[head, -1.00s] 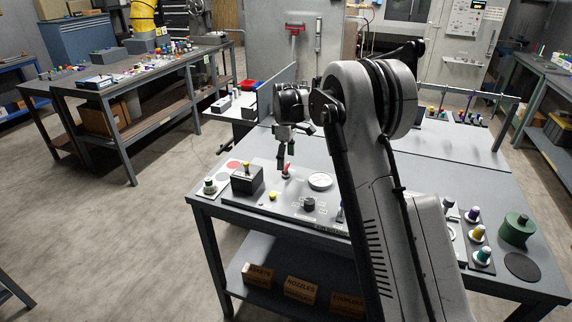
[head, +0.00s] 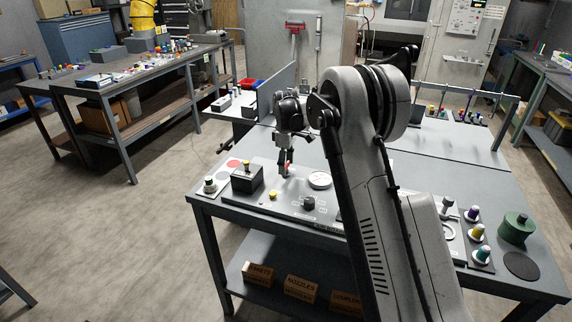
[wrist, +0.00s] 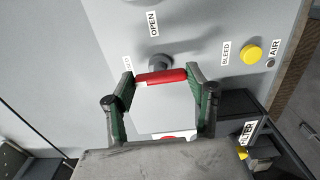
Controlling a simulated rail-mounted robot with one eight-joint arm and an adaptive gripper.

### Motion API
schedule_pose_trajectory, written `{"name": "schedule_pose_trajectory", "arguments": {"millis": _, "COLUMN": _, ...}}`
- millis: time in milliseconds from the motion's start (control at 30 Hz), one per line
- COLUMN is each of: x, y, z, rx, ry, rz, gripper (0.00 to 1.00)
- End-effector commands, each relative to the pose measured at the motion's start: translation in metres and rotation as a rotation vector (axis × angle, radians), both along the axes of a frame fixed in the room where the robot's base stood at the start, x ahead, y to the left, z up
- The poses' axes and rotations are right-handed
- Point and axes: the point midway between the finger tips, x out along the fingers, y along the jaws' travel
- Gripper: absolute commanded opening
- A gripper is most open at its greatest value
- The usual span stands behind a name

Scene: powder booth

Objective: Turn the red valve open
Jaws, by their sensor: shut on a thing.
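The red valve (wrist: 162,77) has a red bar handle in front of a dark round hub (wrist: 160,62) on a light grey panel. My gripper (wrist: 159,80) has one green-lined finger at each end of the red handle and is shut on it. In the head view my gripper (head: 286,166) points down at the panel, and only a small red bit of the valve shows beside the fingers. A label reading OPEN (wrist: 153,24) is above the hub. Another label (wrist: 127,63) left of the hub is partly hidden by a finger.
A yellow BLEED button (wrist: 252,54) is right of the valve. A black box with a yellow-topped lever (head: 247,177) stands left of my gripper. A round white gauge (head: 320,180) and a dark knob (head: 309,203) are to the right.

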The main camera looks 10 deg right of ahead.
Motion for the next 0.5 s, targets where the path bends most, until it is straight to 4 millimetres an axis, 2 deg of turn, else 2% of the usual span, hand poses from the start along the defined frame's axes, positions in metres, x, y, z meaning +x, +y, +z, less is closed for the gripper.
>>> {"name": "schedule_pose_trajectory", "arguments": {"millis": 267, "x": 0.0000, "y": 0.0000, "z": -0.0008, "rx": 0.000, "ry": 0.000, "rz": -0.042, "gripper": 0.25}}
{"name": "schedule_pose_trajectory", "arguments": {"millis": 500, "x": 0.0002, "y": 0.0000, "z": -0.0023, "rx": 0.000, "ry": 0.000, "rz": -0.184, "gripper": 0.25}}
